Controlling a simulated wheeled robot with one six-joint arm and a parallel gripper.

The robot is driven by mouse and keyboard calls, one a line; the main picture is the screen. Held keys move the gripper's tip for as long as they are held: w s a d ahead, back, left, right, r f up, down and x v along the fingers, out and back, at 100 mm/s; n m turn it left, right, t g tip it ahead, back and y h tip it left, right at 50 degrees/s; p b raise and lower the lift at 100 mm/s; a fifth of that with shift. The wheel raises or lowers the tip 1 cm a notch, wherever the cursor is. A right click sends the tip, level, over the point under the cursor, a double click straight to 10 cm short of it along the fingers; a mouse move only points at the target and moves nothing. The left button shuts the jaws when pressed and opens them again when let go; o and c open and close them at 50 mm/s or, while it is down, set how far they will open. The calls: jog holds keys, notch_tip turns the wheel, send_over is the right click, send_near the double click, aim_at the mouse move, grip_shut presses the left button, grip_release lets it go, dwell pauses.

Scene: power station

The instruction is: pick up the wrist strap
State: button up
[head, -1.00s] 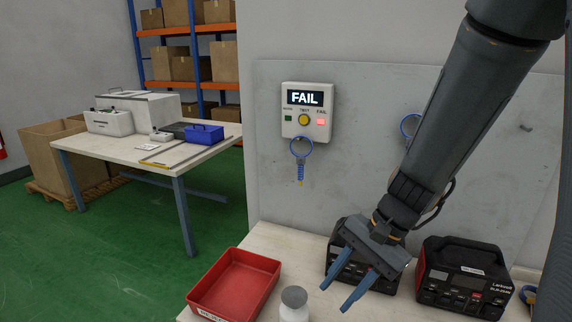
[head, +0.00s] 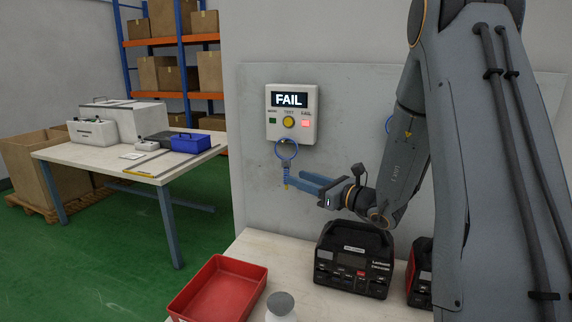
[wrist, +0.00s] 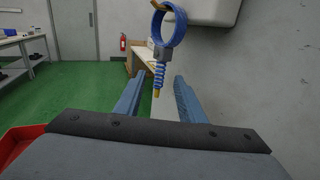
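The wrist strap (head: 287,152) is a blue band with a short coiled blue cord. It hangs on the wall panel just under the white tester. In the wrist view the strap's band (wrist: 174,27) is above the fingertips, and its coiled cord (wrist: 159,75) hangs down in the gap between them. My gripper (head: 302,183) is beside the cord, pointing left along the wall. In the wrist view my gripper (wrist: 155,88) is open, with both blue-grey fingers apart. Whether a finger touches the cord cannot be told.
The white tester (head: 291,113) shows FAIL with a lit red lamp. Below are a red tray (head: 196,284), a grey-capped bottle (head: 281,303) and a black power unit (head: 353,258) on the bench. Another blue band is partly hidden behind my arm. The wall is close on the right in the wrist view.

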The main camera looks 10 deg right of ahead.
aim_at(288, 173)
jog(key=p+x, duration=0.2)
jog(key=x, duration=0.3)
jog(key=shift+w+a+r, duration=0.1)
jog(key=shift+a+r, duration=0.05)
jog(key=shift+a, duration=0.05)
jog(key=shift+w+a, duration=0.25)
jog(key=shift+w, duration=0.2)
grip_shut()
